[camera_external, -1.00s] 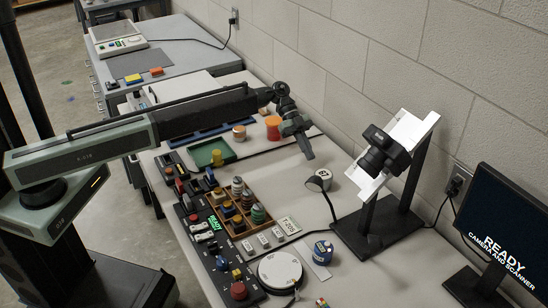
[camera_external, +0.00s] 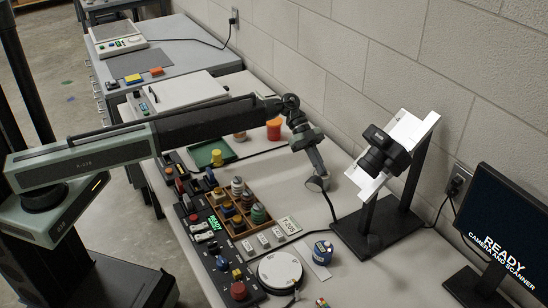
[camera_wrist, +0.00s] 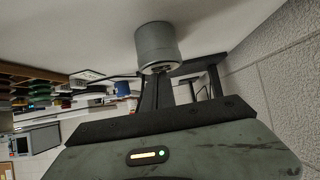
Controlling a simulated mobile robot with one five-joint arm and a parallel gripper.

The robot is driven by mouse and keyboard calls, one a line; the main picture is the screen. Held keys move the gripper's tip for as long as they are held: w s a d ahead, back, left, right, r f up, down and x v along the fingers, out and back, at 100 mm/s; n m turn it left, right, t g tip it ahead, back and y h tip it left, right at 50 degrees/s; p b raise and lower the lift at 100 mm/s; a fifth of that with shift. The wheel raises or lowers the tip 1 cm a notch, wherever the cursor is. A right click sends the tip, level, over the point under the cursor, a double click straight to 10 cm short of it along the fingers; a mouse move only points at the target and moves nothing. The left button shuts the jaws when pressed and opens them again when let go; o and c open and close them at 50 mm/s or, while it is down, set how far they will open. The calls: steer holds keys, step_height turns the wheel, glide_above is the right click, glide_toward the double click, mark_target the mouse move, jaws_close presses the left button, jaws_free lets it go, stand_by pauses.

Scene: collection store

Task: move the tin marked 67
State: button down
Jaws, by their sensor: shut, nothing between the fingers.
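A pale grey tin (camera_external: 317,184) stands on the white bench, left of the camera stand. Its top is mostly hidden by my gripper, and I cannot read a number on it now. In the wrist view the grey tin (camera_wrist: 156,42) shows large, just beyond the fingers. My gripper (camera_external: 322,174) points down with its fingers shut and empty, over or against the tin's top; I cannot tell if they touch. A blue tin with a pale top (camera_external: 323,247) stands nearer the front; its marking is too small to read.
A black stand with a camera (camera_external: 385,150) rises to the right of the grey tin. A wooden rack of several small items (camera_external: 262,229) and a black control panel (camera_external: 207,252) lie left. A white round disc (camera_external: 280,270) is in front. The wall is close behind.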

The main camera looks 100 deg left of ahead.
steer(key=s+a, duration=1.4)
steer(key=shift+s+a+f, duration=0.2)
steer(key=shift+a+f, duration=0.05)
steer(key=shift+w+a+r+p, duration=0.1)
steer(key=shift+w+r+p, duration=0.05)
steer(key=shift+r+p, duration=0.6)
steer(key=shift+a+r, duration=0.1)
steer(key=shift+a, duration=0.05)
steer(key=p+v, duration=0.4)
steer(key=v, duration=0.3)
steer(key=shift+s, duration=0.25)
